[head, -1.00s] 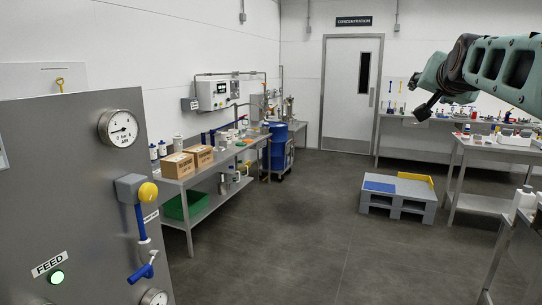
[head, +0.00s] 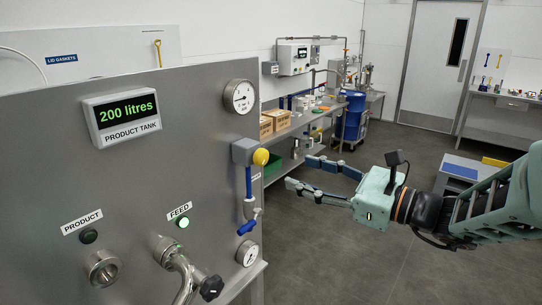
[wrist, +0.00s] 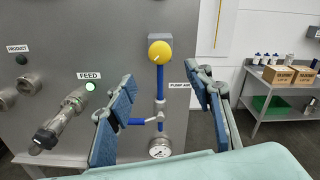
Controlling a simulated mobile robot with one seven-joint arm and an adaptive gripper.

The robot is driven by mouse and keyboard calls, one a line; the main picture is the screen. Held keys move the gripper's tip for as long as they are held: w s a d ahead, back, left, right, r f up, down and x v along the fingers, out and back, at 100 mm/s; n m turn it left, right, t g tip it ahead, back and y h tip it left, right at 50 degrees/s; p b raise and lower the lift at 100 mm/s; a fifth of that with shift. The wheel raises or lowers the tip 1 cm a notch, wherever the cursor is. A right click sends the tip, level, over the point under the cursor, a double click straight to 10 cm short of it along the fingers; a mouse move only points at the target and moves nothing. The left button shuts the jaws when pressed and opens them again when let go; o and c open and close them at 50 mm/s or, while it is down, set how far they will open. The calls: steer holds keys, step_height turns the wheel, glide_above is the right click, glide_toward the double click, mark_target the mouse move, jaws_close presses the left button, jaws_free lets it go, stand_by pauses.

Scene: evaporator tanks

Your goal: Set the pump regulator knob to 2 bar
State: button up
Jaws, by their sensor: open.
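The yellow regulator knob (head: 261,157) sits on a grey block at the right edge of the steel panel. It faces the wrist camera in the wrist view (wrist: 160,52), above a blue pipe, with a PUMP AIR label (wrist: 180,85) beside the pipe. A dark mark shows on the knob's lower left; no scale is readable. My gripper (head: 298,171) is open and empty, its fingers pointing at the panel, apart from the knob. In the wrist view my fingers stand either side of the blue pipe, with the knob above and between them. The lower gauge (wrist: 160,148) is too small to read.
A blue valve lever (head: 246,228) sticks out below the knob. The upper gauge (head: 240,96) and a pipe fitting (head: 184,265) under the lit FEED lamp (head: 182,223) also project from the panel. A bench with boxes (head: 280,120) stands behind; open floor lies right.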

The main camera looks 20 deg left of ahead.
mark_target(265, 158)
steer(key=p+x, duration=0.1)
steer(key=x, duration=0.4)
steer(key=p+x, duration=0.1)
steer(key=x, duration=0.5)
steer(key=shift+r, duration=0.2)
steer(key=c, duration=1.1)
steer(key=shift+c, duration=0.3)
